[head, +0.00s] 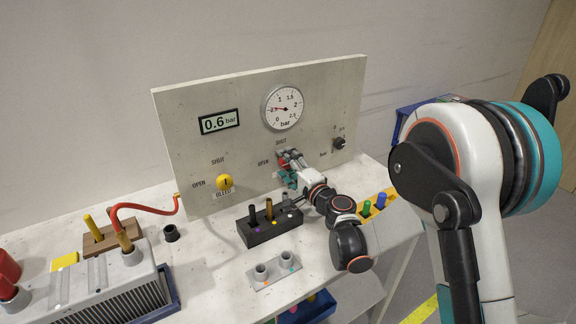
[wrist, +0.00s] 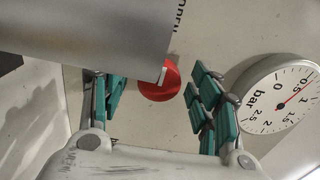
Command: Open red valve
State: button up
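The red valve (head: 283,158) is on the upright grey panel, below the round gauge, between the words OPEN and SHUT. My gripper (head: 288,172) is at the valve and hides most of it. In the wrist view the red valve knob (wrist: 160,80) shows between the teal finger pads of my gripper (wrist: 156,98). A large grey shape covers the upper left and part of the knob. I cannot tell whether a finger touches the knob.
The panel carries a display (head: 219,122) reading 0.6 bar, a pressure gauge (head: 283,107), a yellow bleed knob (head: 225,182) and a black knob (head: 339,144).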

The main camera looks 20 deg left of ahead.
jog(key=v, duration=1.2)
dwell(0.3)
